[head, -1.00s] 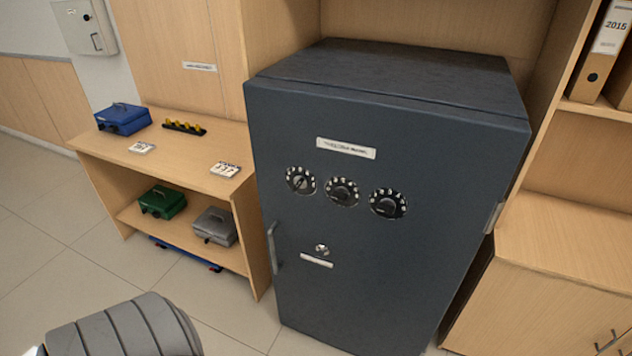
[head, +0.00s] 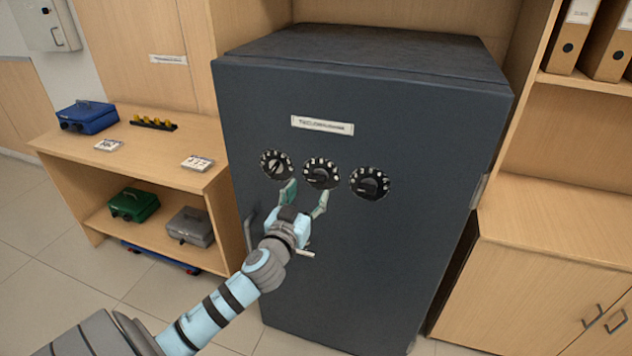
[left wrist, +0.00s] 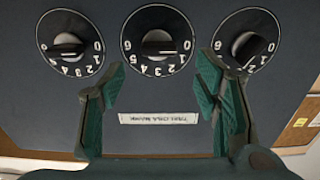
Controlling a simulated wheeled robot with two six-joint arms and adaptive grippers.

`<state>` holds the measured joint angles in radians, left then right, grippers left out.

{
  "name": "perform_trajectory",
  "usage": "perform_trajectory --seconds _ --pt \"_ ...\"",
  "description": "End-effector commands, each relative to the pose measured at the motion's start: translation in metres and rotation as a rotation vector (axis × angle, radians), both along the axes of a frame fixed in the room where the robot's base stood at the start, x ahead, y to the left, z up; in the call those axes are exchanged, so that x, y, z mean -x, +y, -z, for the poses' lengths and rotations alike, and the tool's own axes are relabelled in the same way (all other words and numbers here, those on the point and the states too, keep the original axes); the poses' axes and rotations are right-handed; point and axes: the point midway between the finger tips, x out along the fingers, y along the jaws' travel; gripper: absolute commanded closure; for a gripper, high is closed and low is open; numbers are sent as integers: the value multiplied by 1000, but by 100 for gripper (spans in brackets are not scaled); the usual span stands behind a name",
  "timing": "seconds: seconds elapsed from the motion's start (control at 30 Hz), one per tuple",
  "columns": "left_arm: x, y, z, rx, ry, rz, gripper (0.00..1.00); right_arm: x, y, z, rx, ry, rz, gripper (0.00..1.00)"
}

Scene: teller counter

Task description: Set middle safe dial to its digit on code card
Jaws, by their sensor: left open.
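The middle safe dial (head: 321,173) is a black round dial with white digits, between two similar dials on the dark safe door. My left gripper (head: 307,190) is open and empty in front of the door, with its green fingertips just below and to either side of the middle dial. In the left wrist view the middle dial (left wrist: 160,40) appears upside down beyond the open fingers (left wrist: 162,68). Its knob lies roughly level; the digit it points to is unclear. Two small printed cards (head: 197,163) (head: 108,145) lie on the shelf top; their print is too small to read. My right gripper is not in view.
The left dial (head: 277,164) and right dial (head: 370,182) sit close beside the middle one. The safe handle (head: 249,230) is at the door's left edge. A blue cash box (head: 87,116) stands on the left shelf unit; green and grey boxes are below.

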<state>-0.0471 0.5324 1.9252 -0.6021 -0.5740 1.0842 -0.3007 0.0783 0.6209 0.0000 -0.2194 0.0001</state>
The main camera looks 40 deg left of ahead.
Motion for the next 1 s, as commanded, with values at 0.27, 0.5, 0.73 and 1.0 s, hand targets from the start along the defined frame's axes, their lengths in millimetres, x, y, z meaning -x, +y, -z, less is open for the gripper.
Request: perform_trajectory --seconds 0.27,0.5,0.73,1.0 --pt "-53 18 0 2 0 0 43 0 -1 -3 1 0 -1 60" --pt "-59 20 1 1 2 1 43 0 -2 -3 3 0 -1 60" --pt "-59 20 1 1 2 1 66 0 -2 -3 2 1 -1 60" --pt "-59 20 1 0 2 2 91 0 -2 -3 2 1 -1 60"
